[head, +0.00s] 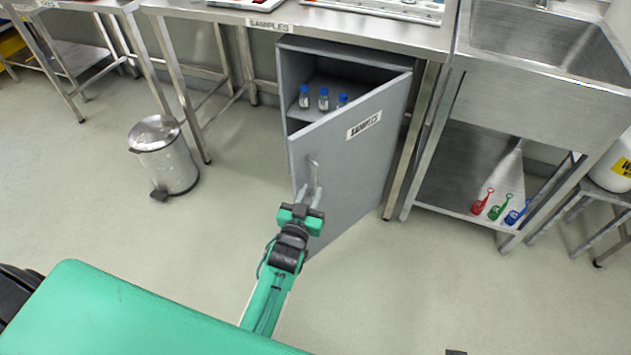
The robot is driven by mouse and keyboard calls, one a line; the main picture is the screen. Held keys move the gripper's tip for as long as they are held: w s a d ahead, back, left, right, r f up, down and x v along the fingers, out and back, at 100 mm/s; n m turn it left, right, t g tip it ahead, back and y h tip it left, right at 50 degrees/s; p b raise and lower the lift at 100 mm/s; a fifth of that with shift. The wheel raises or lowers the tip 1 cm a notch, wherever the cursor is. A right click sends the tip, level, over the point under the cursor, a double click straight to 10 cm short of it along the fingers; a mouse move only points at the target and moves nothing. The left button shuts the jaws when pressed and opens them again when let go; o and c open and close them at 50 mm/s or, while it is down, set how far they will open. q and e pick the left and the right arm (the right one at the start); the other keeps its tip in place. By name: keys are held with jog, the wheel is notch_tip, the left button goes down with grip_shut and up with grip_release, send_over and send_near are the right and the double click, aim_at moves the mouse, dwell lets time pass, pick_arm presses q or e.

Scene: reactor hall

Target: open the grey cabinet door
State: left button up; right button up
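The grey cabinet (297,62) stands under the bench, with its hinge side on the right. Its grey door (345,170), labelled SAMPLES, is partly open and swung out toward me; the inside shows through the gap. The metal door handle (312,168) is upright near the door's left free edge. My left gripper (311,191), on a green and black arm, is at the lower part of the handle, its two pale fingers around it; it looks shut on the handle. My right gripper is not in view.
Several blue-capped vials (323,99) stand on the cabinet shelf. A pedal bin (164,156) stands to the left. A steel sink unit (480,120) with coloured items on its lower shelf is at the right. The floor before the door is clear.

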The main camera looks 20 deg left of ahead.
pick_arm(q)
jog(key=s, duration=0.7)
jog(key=shift+s, duration=0.35)
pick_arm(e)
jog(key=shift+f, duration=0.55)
pick_arm(q)
jog(key=shift+d, duration=0.1)
